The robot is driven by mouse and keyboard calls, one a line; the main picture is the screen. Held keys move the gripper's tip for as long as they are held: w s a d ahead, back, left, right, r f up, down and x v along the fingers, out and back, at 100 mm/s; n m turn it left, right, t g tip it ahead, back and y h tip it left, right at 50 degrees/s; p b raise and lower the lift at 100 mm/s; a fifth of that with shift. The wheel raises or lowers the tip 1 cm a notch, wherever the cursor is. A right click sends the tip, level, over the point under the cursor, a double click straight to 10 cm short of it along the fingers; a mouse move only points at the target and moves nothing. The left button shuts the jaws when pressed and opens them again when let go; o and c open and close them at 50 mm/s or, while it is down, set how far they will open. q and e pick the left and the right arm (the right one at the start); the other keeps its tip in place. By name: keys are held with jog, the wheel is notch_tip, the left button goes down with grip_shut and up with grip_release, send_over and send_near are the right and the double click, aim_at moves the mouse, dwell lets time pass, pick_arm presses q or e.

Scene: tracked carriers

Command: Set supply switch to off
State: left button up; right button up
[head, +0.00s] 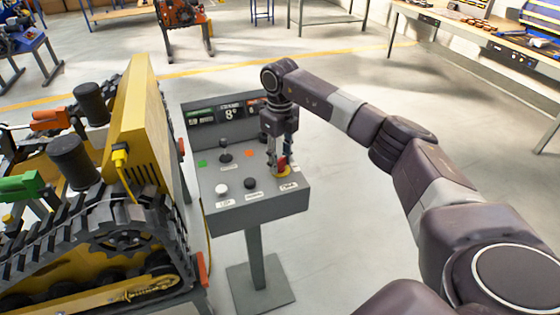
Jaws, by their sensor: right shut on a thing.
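A grey control console (250,196) stands on a post in the middle of the head view. At its right side is a red switch handle (282,161) on a round yellow base (284,171), which looks like the supply switch. My right gripper (280,163) comes down from above and is shut on the red handle. The fingers partly hide the handle, so I cannot read its exact turn position. The label in front of it is too small to read surely. My left gripper is out of view.
The console also bears a black lever (225,156), a white button (221,188), a black button (250,183) and a display (231,113). A yellow tracked carrier (139,130) stands close on the left. Benches stand behind; the floor right of the console is clear.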

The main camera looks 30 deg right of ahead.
aim_at(281, 159)
jog(key=n+b, duration=0.1)
jog(key=n, duration=1.1)
jog(key=shift+r, duration=0.1)
dwell(0.4)
jog(key=o, duration=1.2)
jog(key=shift+c, duration=0.2)
notch_tip(281, 159, up, 12)
